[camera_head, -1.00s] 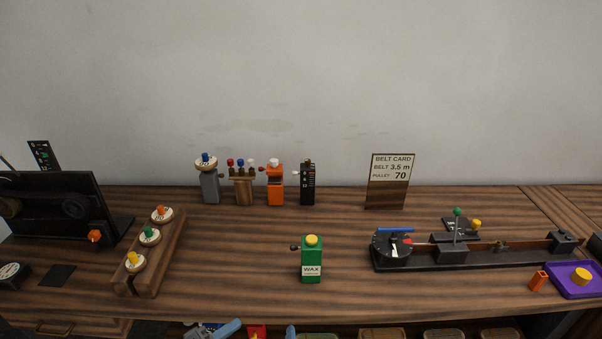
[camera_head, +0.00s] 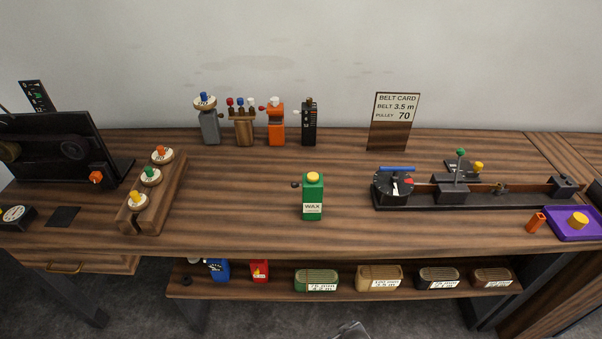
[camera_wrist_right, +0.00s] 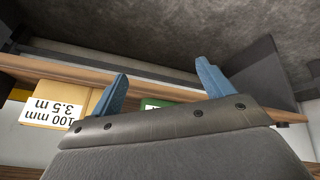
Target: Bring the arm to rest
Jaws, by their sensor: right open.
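My right gripper (camera_wrist_right: 160,88) shows in the right wrist view with its two blue fingers spread apart and nothing between them. It is near the lower shelf, where a tan box labelled "100 mm 3.5 m" (camera_wrist_right: 58,105) and part of a green box (camera_wrist_right: 155,103) show beyond the fingers. In the head view only a small pale grey piece, perhaps part of my right arm, shows at the bottom edge. My left gripper is not in view.
The bench (camera_head: 250,215) holds a green wax bottle (camera_head: 312,198), a wooden rack (camera_head: 160,203) with several knobs, a belt card (camera_head: 394,120), a black rail device (camera_head: 480,197) and a purple tray (camera_head: 575,232). Below, the shelf (camera_head: 350,292) carries several boxes.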

